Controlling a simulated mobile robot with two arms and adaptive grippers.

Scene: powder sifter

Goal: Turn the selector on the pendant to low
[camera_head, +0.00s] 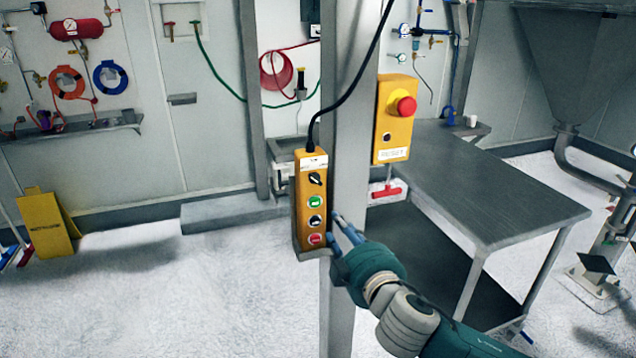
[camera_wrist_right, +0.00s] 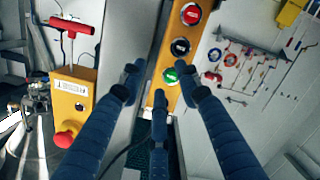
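The yellow pendant (camera_head: 306,235) hangs upright from a black cable against a grey post. Its face carries a black selector knob (camera_head: 315,179) at the top, a green button (camera_head: 315,202), a second dark knob (camera_head: 315,221) and a red button (camera_head: 315,239). My right gripper (camera_head: 340,232) is just right of the pendant's lower half. In the right wrist view the gripper (camera_wrist_right: 163,82) has its fingers spread, with nothing held, and the pendant (camera_wrist_right: 187,24) appears upside down. The green button (camera_wrist_right: 170,75) lies between the fingertips; the top selector is hidden there. My left gripper is not in view.
A grey table (camera_head: 490,190) stands at the right.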

